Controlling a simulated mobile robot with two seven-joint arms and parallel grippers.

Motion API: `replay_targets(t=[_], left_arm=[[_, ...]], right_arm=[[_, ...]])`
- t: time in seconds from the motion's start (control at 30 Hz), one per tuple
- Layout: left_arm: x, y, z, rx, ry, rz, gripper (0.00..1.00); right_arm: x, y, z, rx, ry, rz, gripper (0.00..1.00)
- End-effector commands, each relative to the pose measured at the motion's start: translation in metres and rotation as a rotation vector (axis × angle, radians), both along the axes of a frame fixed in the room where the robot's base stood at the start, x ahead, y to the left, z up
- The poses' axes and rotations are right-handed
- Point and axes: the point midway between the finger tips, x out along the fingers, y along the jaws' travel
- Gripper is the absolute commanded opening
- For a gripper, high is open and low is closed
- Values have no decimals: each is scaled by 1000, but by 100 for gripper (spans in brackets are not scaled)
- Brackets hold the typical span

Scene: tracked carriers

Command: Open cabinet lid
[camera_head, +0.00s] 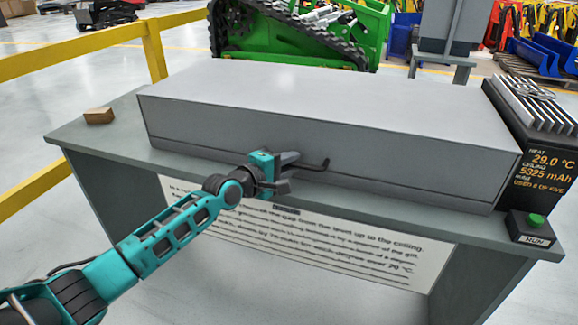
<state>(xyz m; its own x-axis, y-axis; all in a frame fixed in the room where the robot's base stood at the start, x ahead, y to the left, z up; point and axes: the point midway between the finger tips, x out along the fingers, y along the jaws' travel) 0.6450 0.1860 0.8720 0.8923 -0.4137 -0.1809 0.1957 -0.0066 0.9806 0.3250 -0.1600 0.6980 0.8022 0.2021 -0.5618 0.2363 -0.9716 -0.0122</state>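The cabinet is a long grey box lying on a grey table. Its flat lid (330,100) is down, with a thin seam along the front face (400,165). My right gripper is not in view.
A small wooden block (99,116) lies on the table (85,135) at the left. A black display unit (535,130) and a green button box (533,226) stand at the right. A text panel (300,240) is below. A green tracked machine (300,35) and yellow railing (90,42) are behind.

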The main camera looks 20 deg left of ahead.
Motion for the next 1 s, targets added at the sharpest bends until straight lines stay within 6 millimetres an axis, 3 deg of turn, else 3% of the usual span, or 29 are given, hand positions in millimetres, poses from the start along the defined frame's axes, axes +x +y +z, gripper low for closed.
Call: replay_targets(t=[0.27,0.57,1.0], left_arm=[[2,-1,0,0,0,0,25],[1,0,0,0,0,0,0],[1,0,1,0,0,0,0]], right_arm=[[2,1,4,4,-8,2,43],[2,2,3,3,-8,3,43],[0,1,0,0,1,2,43]])
